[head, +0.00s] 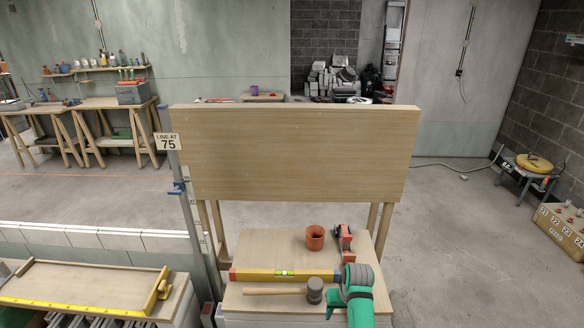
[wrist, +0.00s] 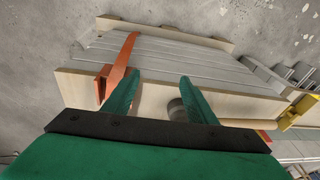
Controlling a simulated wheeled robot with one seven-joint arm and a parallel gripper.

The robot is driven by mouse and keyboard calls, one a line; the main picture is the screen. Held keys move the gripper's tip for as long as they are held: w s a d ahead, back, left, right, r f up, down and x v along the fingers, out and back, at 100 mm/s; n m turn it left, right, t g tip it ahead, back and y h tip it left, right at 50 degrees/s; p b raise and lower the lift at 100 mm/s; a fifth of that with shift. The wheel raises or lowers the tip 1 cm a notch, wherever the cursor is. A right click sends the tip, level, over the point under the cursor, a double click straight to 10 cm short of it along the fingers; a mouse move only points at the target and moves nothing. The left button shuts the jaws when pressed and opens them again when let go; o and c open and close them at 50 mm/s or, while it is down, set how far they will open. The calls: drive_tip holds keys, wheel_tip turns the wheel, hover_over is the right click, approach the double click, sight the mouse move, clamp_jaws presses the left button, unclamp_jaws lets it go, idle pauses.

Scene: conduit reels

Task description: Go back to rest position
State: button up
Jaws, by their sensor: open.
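My gripper (wrist: 160,80) shows in the wrist view as two green fingers set well apart on a dark bar. Nothing is held between them. In the head view, my green and grey arm end (head: 358,285) is at the lower right, over the right edge of the small wooden bench (head: 262,248). It hides the right end of the yellow spirit level (head: 262,275). A mallet (head: 314,290) lies in front of the level with its handle to the left. In the wrist view, the right finger partly covers its head (wrist: 175,108).
An orange cup (head: 315,237) and a red tool (head: 343,240) stand at the back of the bench. A tall wooden panel (head: 295,155) rises behind it. A jig board with a yellow rule (head: 75,306) is at lower left. Open floor (head: 450,225) lies to the right.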

drive_tip(key=s+a+f+t+y, duration=0.1)
drive_tip(key=s+a+f, duration=0.15)
drive_tip(key=a, duration=0.25)
drive_tip(key=s+a+f+t, duration=0.2)
drive_tip(key=a+f, duration=0.2)
drive_tip(key=a, duration=0.1)
drive_tip(key=s+a+f+t+y, duration=0.1)
drive_tip(key=s+a+f, duration=0.15)
drive_tip(key=a, duration=0.25)
drive_tip(key=s+a+f+m+t, duration=0.25)
drive_tip(key=s+a, duration=0.55)
drive_tip(key=s, duration=0.4)
drive_tip(key=s+d+r+t+h, duration=0.15)
drive_tip(key=s+r, duration=0.35)
drive_tip(key=s, duration=0.5)
drive_tip(key=s+d+r+t+h, duration=0.1)
drive_tip(key=s+r+t, duration=0.2)
drive_tip(key=s+r, duration=0.5)
drive_tip(key=s+d+r+n+t, duration=0.2)
drive_tip(key=s+d+r, duration=0.2)
drive_tip(key=s+r, duration=0.7)
wheel_tip(320, 180, up, 3)
drive_tip(key=shift+s+f+t, duration=0.1)
drive_tip(key=shift+s+t, duration=0.2)
drive_tip(key=shift+s, duration=0.1)
